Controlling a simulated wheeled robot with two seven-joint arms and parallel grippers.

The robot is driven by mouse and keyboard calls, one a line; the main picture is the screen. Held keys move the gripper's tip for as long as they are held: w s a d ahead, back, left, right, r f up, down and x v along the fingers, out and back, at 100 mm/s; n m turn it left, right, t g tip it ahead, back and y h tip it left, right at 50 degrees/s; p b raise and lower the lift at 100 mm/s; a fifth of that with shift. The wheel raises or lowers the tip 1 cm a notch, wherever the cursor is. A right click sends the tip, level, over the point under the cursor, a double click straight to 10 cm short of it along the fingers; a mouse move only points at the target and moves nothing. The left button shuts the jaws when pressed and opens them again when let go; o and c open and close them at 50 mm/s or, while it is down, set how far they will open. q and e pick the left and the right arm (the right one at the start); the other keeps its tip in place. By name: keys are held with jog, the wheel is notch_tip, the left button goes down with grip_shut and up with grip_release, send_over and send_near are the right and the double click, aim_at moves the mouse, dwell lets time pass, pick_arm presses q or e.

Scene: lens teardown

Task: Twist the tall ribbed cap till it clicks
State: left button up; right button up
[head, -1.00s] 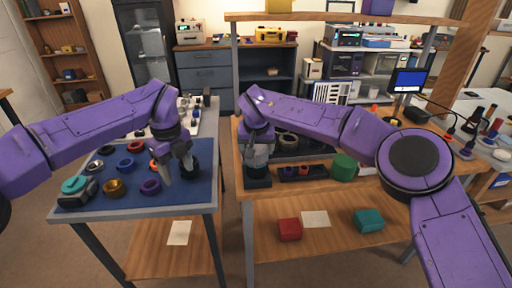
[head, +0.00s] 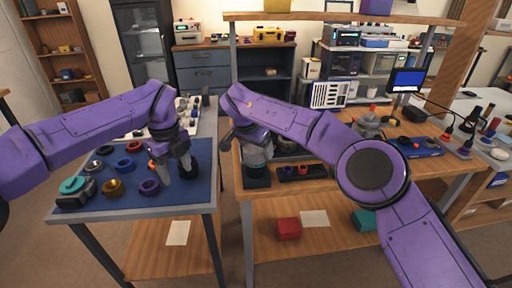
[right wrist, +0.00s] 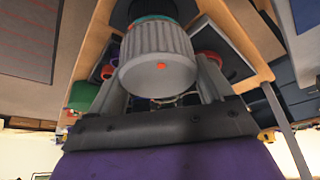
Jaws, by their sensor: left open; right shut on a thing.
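The tall ribbed cap (right wrist: 157,62) is light grey with an orange dot on its end, and fills the middle of the right wrist view. A teal ring (right wrist: 151,18) and a dark body show beyond it. My right gripper (right wrist: 160,82) is shut on the cap, one finger on each side. In the head view the right gripper (head: 257,143) is above a dark upright base (head: 257,178) at the left end of the wooden bench; the cap is hard to make out there. My left gripper (head: 178,168) is open over the blue mat (head: 188,200), close to a black cylinder (head: 190,166).
Several lens rings lie on the mat, including a gold one (head: 113,188) and a purple one (head: 149,187). A gap separates the two tables. A red box (head: 289,229) is on the lower shelf.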

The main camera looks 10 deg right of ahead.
jog(key=shift+d+m, duration=0.15)
jog(key=shift+m, duration=0.45)
jog(key=o, duration=0.9)
jog(key=v, duration=1.2)
jog(key=shift+a, duration=0.2)
jog(key=shift+w, duration=0.15)
